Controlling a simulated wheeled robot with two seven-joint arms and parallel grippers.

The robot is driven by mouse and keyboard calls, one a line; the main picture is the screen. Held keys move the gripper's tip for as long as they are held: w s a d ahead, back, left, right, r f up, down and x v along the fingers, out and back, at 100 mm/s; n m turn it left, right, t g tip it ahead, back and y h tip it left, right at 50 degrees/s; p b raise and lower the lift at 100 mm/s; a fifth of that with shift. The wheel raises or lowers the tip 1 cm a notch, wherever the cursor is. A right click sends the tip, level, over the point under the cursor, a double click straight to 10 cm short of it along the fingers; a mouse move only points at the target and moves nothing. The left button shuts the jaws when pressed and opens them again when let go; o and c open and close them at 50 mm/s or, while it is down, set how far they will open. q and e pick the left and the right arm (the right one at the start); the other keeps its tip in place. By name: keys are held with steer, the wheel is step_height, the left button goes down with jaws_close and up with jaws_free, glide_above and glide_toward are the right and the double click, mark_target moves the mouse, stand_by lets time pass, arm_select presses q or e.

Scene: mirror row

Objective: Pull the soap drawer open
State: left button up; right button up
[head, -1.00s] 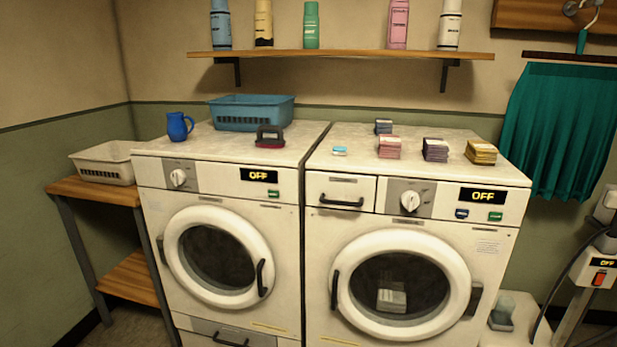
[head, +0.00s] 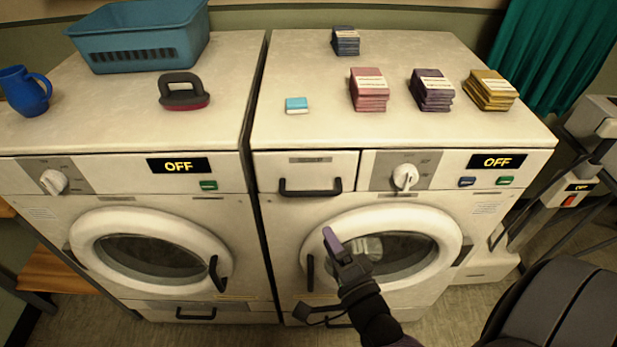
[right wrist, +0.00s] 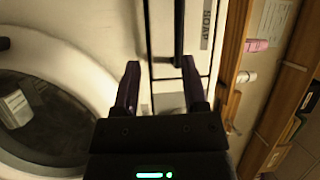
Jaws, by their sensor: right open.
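The soap drawer (head: 276,171) is the white front panel at the upper left of the right machine. It sits flush, with a black bar handle (head: 310,187) across it. In the right wrist view the handle (right wrist: 178,30) runs upright beside the SOAP label (right wrist: 208,28). My right gripper (head: 338,246) is open and empty, in front of the round door and below the drawer. In the wrist view its fingers (right wrist: 160,66) point at the drawer, with the handle's near end between the tips, closer to the right finger. I cannot tell the remaining distance. My left gripper is out of view.
The round door (head: 448,243) of the right machine bulges below the drawer, with its own black handle (head: 310,272). The knob (head: 405,177) sits right of the drawer. A soap bar (head: 296,105) and several stacks, one pink (head: 369,92), stand on top.

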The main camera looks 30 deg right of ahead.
mark_target(311, 191)
steer(key=shift+m+t+h, duration=0.3)
steer(key=shift+m+t, duration=0.1)
steer(key=shift+m, duration=0.1)
steer(key=x, duration=0.3)
steer(key=r+x, duration=0.1)
steer(key=x, duration=0.2)
steer(key=b+x, duration=0.1)
steer(key=x, duration=0.3)
steer(key=shift+s+r, duration=0.15)
steer(key=shift+r, duration=0.25)
jaws_close()
